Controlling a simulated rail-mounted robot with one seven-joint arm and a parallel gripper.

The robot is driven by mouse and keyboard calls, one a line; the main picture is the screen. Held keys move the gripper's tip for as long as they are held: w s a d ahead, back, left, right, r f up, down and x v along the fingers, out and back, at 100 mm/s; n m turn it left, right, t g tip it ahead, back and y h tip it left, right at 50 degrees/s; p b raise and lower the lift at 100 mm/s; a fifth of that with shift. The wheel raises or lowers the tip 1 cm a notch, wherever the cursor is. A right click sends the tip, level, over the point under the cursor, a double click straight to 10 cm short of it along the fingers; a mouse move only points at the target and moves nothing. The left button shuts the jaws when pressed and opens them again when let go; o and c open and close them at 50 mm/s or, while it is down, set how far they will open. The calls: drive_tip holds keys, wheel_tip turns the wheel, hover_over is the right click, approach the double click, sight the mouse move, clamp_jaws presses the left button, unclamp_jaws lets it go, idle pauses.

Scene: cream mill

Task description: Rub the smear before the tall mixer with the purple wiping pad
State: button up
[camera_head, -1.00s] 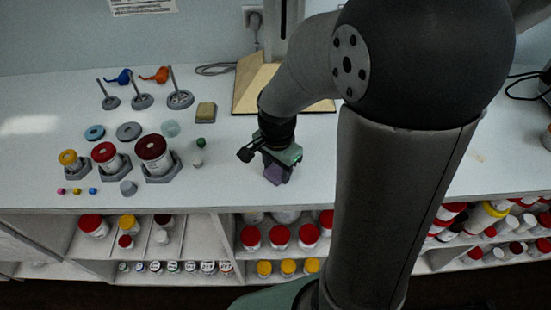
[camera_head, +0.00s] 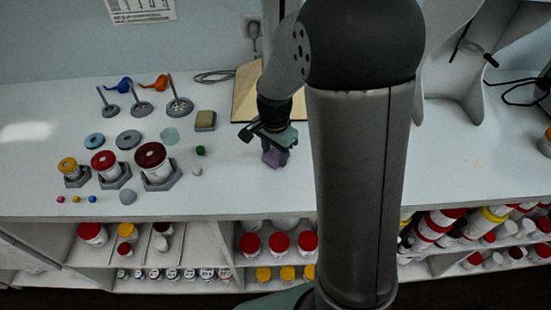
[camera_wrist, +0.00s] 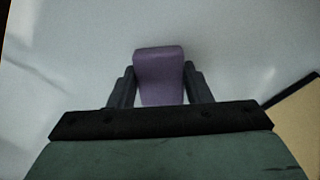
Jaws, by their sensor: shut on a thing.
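I cannot tell whether the pad touches the counter. A faint tan smear (camera_head: 474,162) lies on the counter at the right, well to the right of the pad. Behind it stands a tall grey machine (camera_head: 455,85), likely the tall mixer, partly hidden by my arm.
A wooden board (camera_head: 243,100) lies behind my gripper. Left of it are a sponge block (camera_head: 205,120), a small green piece (camera_head: 200,150), jars in grey holders (camera_head: 155,165), discs and rod stands (camera_head: 179,105). The counter between my arm and the smear is free. Shelves of jars are below.

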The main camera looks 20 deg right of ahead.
drive_tip(key=shift+w+d+f, duration=0.1)
drive_tip(key=shift+w+d, duration=0.15)
drive_tip(key=shift+w, duration=0.55)
wheel_tip(320, 180, up, 3)
drive_tip(key=shift+w+f+p, duration=0.1)
drive_tip(key=shift+w+p, duration=0.05)
drive_tip(key=shift+p, duration=0.65)
drive_tip(key=shift+r, duration=0.35)
drive_tip(key=shift+r+p, duration=2.05)
drive_tip(key=shift+r, duration=0.45)
